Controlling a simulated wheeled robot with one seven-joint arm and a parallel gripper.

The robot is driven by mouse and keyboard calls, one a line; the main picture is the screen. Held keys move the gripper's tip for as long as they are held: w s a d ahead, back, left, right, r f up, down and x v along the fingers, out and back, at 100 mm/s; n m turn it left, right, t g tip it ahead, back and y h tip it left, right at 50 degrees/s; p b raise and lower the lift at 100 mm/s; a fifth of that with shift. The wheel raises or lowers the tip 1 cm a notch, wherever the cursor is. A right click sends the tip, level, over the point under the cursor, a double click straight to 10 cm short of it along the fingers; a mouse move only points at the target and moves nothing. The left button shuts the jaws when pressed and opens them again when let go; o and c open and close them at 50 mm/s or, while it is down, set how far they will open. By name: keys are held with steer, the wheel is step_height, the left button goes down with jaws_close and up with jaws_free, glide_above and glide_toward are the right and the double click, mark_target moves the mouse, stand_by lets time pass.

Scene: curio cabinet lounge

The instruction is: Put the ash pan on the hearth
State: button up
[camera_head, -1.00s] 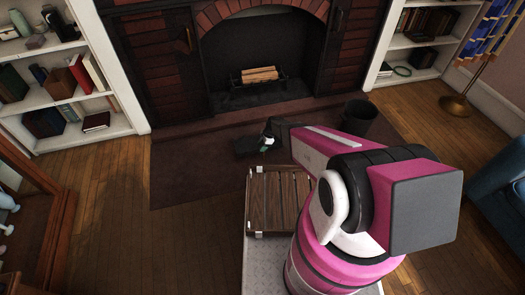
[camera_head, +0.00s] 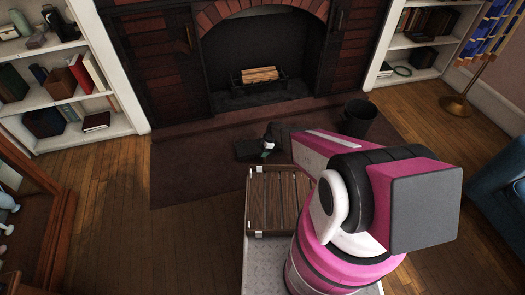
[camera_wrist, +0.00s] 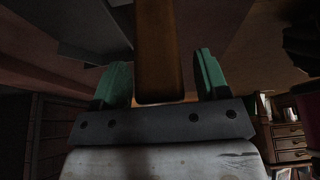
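The ash pan (camera_head: 248,149) is a small dark pan, low in front of the fireplace in the head view, over the dark rug. The head view does not show clearly whether it touches the floor. The hearth (camera_head: 215,127) is the low reddish ledge behind it, along the fireplace front. My gripper (camera_head: 268,146) is at the pan's right side, small and partly hidden by my arm. In the wrist view, the pan's brown handle (camera_wrist: 158,55) lies between my two green fingers (camera_wrist: 162,80). A gap shows between the handle and the right finger. A grey part of the pan (camera_wrist: 92,28) is at upper left.
A slatted wooden tray (camera_head: 278,200) is in front of my arm. A dark bucket (camera_head: 357,117) stands right of the pan. Logs (camera_head: 259,75) lie in the firebox. White bookcases flank the fireplace. The rug (camera_head: 185,175) is clear to the left.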

steer(key=v, duration=1.2)
steer(key=s+d+r+m+h, duration=0.1)
steer(key=s+d+r+m, duration=0.4)
steer(key=r, duration=0.6)
steer(key=s+d+r+m+h, duration=0.2)
steer(key=s+d+r+m, duration=0.2)
steer(key=s+r+m, duration=0.4)
steer(key=s+d+r+m+t+h, duration=0.1)
steer(key=s+d+r+m, duration=0.4)
steer(key=r, duration=0.8)
steer(key=s+m, duration=0.1)
steer(key=m, duration=0.2)
steer(key=shift+s+d+r, duration=0.3)
steer(key=shift+s+r, duration=0.05)
steer(key=shift+s, duration=0.05)
